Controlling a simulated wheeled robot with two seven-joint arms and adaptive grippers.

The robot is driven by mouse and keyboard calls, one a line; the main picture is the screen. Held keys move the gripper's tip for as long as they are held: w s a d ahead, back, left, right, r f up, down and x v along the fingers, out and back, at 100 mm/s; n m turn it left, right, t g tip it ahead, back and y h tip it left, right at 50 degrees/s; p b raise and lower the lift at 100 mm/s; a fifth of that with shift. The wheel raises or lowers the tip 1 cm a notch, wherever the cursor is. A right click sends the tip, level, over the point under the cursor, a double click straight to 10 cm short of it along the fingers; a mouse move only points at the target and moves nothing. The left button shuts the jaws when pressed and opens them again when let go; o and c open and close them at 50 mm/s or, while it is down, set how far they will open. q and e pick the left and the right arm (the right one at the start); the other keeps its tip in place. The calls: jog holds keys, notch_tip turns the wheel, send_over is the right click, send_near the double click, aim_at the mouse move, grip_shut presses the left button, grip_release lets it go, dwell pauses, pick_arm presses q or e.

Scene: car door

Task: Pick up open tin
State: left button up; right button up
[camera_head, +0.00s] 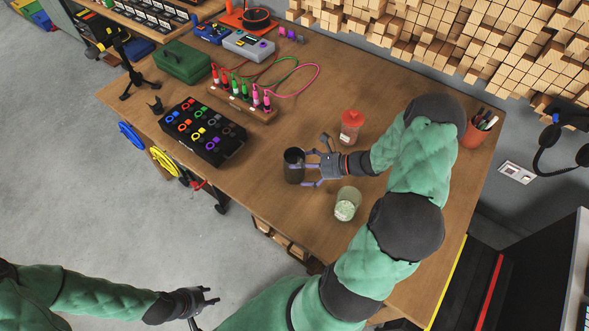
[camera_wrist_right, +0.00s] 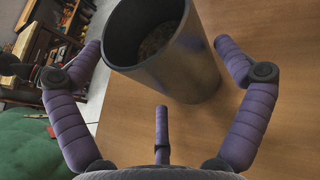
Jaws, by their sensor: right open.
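The open tin (camera_head: 293,166) is a dark, upright cylinder on the wooden table, near its front edge. In the right wrist view the tin (camera_wrist_right: 178,62) stands between my spread fingers, its open top facing up and some dark contents visible inside. My right gripper (camera_head: 308,168) is open around the tin, with fingers on either side of it; in the right wrist view the gripper (camera_wrist_right: 165,75) shows gaps beside the tin, though contact at the upper left finger is unclear. My left gripper (camera_head: 206,300) is low over the floor, away from the table.
A glass jar with pale contents (camera_head: 347,204) stands close to the right gripper. A red-lidded jar (camera_head: 351,127) is behind it. A black box with coloured rings (camera_head: 203,131) and a rack of coloured plugs (camera_head: 241,100) lie to the left. Bare table lies between.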

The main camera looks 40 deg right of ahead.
aim_at(285, 169)
jog(key=x, duration=0.3)
jog(key=shift+w+f+b, duration=0.1)
jog(key=shift+b, duration=0.3)
jog(key=c, duration=1.1)
jog(key=shift+c, duration=0.2)
